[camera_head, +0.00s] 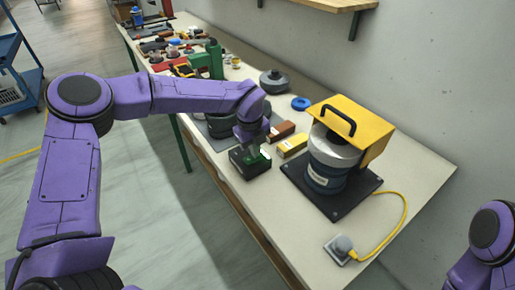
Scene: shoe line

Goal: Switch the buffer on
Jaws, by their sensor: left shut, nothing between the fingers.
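The buffer (332,170), a dark blue and grey drum under a yellow hood with a black handle, stands on a black base plate at the right of the bench. My right gripper is out of view; only part of my right arm shows at lower right.
Several tools crowd the far bench (430,172).

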